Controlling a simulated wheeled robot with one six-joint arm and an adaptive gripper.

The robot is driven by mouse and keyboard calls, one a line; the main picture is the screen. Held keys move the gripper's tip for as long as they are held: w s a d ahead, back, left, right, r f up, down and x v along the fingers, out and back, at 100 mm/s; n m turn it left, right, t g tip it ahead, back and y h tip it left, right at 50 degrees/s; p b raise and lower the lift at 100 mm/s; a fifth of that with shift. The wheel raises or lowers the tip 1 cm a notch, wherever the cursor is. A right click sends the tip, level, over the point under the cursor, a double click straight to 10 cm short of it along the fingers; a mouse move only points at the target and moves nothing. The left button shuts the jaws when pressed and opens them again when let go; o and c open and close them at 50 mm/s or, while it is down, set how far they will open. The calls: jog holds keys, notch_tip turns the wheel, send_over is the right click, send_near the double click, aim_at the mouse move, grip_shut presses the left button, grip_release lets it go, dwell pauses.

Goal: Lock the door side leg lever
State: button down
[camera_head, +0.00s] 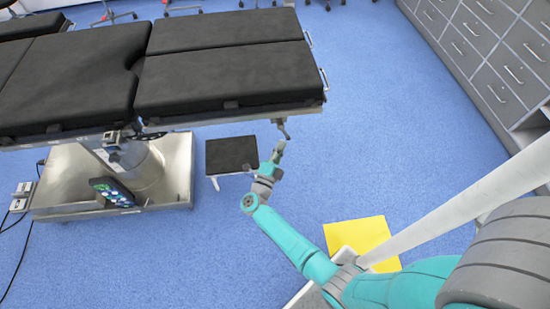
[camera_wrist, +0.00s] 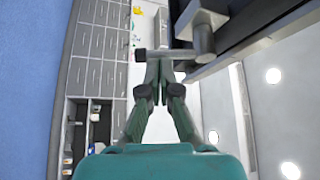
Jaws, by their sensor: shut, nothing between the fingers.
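The operating table (camera_head: 215,101) has black pads, with its split leg section at the right. A grey leg lever (camera_head: 284,130) hangs under the near right corner of that section. In the wrist view the lever (camera_wrist: 168,53) is a short bar with a round knob, joined to a bracket (camera_wrist: 200,20). My gripper (camera_head: 278,150) is shut and empty, right at the lever. In the wrist view its fingertips (camera_wrist: 158,68) meet just below the bar, overlapping it in the picture. I cannot tell if they touch it.
The metal table base (camera_head: 75,190) stands at the left with a hand control (camera_head: 112,192) on it. A small black-topped step (camera_head: 232,154) stands under the table. Grey drawers (camera_head: 490,50) line the right. A yellow sheet (camera_head: 361,238) lies near my arm. Blue floor between is clear.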

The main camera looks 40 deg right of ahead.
jog(key=shift+x, duration=0.95)
